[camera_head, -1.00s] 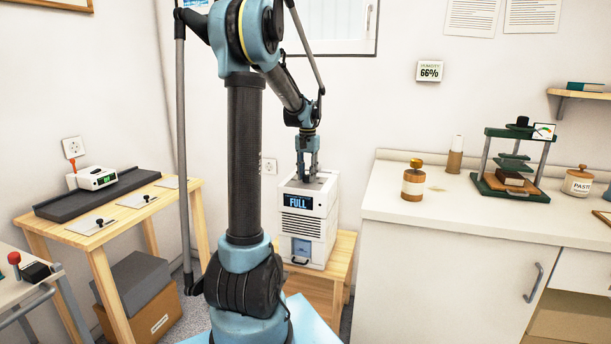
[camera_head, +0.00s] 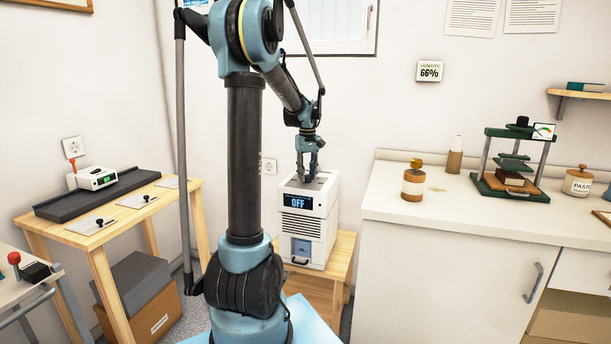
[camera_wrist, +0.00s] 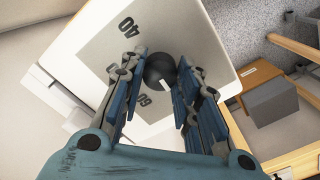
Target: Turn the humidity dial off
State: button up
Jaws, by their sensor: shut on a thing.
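The white dehumidifier (camera_head: 308,222) stands on a small wooden stand, and its display (camera_head: 298,203) reads OFF. My gripper (camera_head: 307,178) points down onto the top of the unit. In the wrist view the dark round humidity dial (camera_wrist: 160,70) sits between the fingertips of my gripper (camera_wrist: 161,78), which are closed about it. A grey panel (camera_wrist: 98,48) around the dial carries the numbers 40 and 60; other markings are hidden by the fingers.
A wall display (camera_head: 430,71) reads 66%. A white counter (camera_head: 450,215) with a jar (camera_head: 413,182) and a green press (camera_head: 512,165) is at the right. A wooden table (camera_head: 110,220) is at the left. The wall is close behind the unit.

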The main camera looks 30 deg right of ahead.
aim_at(307, 175)
jog(key=shift+w+n, duration=0.15)
jog(key=shift+n, duration=0.45)
jog(key=o, duration=1.1)
notch_tip(307, 175, up, 12)
dwell(0.4)
